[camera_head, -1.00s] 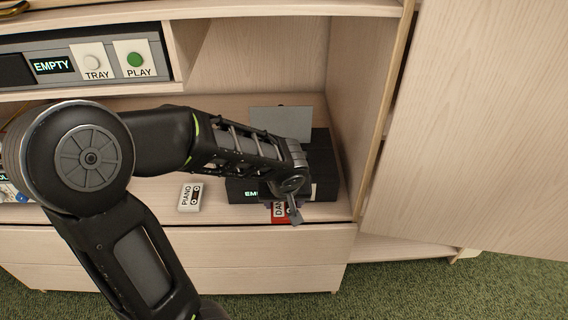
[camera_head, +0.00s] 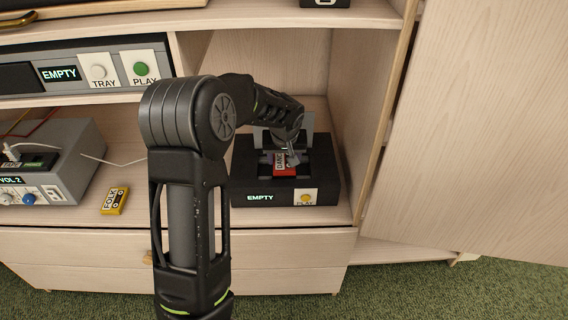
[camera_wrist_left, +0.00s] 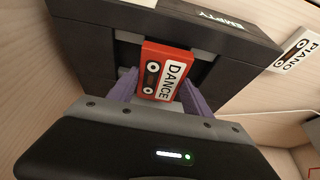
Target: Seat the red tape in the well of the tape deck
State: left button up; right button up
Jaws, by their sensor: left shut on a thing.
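The red tape (camera_head: 284,168), labelled DANCE, is over the well in the top of the black tape deck (camera_head: 318,179). The deck's grey lid stands open behind it, and its display reads EMPTY. My left gripper (camera_head: 287,158) is shut on the red tape. In the left wrist view, the purple fingers of this gripper (camera_wrist_left: 160,88) flank the red tape (camera_wrist_left: 175,65), label showing, with the dark deck (camera_wrist_left: 240,72) beyond. I cannot tell whether the tape touches the well floor. My right gripper is out of view.
A yellow FOLK tape (camera_head: 114,201) lies on the shelf beside a grey unit (camera_head: 75,165) with cables. A white PIANO tape (camera_wrist_left: 297,52) lies beside the deck, hidden by my arm in the head view. The cabinet's side wall (camera_head: 362,110) stands close right of the deck.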

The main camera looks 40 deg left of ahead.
aim_at(284, 162)
pick_arm(q)
jog(key=shift+w+a, duration=0.1)
jog(key=shift+w+a+f, duration=0.1)
jog(key=shift+w+f, duration=0.05)
jog(key=shift+f, duration=1.6)
jog(key=shift+f+b, duration=0.15)
jog(key=shift+b, duration=0.15)
jog(key=o, duration=1.4)
jog(key=shift+c, duration=0.2)
